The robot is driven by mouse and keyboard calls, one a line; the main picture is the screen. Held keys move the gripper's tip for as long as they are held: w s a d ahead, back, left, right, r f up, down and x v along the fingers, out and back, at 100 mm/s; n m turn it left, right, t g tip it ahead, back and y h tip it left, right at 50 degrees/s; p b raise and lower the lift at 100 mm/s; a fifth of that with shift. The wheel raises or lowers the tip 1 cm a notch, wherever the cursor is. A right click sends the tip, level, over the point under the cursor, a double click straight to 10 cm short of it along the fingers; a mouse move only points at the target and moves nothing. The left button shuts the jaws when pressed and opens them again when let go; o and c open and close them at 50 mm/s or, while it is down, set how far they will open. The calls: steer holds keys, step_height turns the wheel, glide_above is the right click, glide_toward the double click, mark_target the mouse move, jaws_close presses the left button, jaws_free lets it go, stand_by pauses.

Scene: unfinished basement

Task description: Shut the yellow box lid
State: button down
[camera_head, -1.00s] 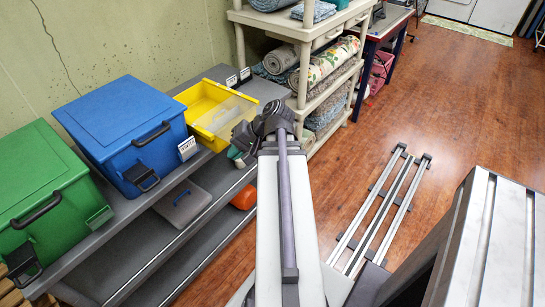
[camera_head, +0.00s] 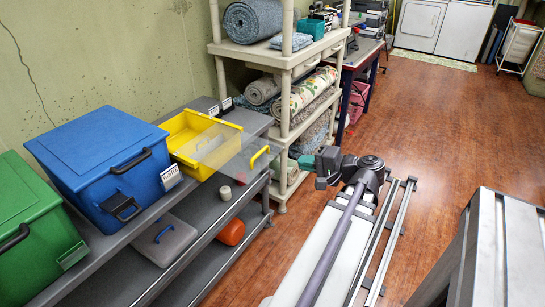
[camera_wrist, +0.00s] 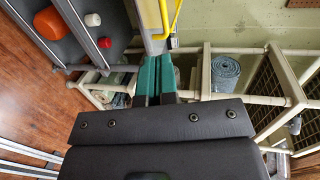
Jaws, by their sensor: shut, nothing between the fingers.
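The yellow box (camera_head: 187,128) sits on the grey shelf unit's top, right of the blue box. Its inside shows from above. Its clear lid (camera_head: 228,150) is open and slants out past the box's front right side, with a yellow handle (camera_head: 259,157) at its outer end. My gripper (camera_head: 326,166) is shut and empty, out over the floor to the right of the lid and apart from it in the head view. In the wrist view, my teal fingertips (camera_wrist: 155,62) are together, with the yellow handle (camera_wrist: 166,18) beyond them.
A blue box (camera_head: 98,160) and a green box (camera_head: 28,235) stand left on the grey shelf unit (camera_head: 125,236). A cream shelf rack (camera_head: 285,62) with rolled rugs stands just right of the yellow box. Open wooden floor (camera_head: 455,125) lies to the right.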

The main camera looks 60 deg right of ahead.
steer(key=s+d, duration=0.1)
steer(key=b, duration=0.3)
glide_toward(262, 152)
steer(key=x, duration=0.7)
steer(key=shift+w+a+f, duration=0.1)
steer(key=shift+w+f, duration=0.05)
steer(key=shift+w, duration=0.1)
steer(key=shift+w, duration=0.1)
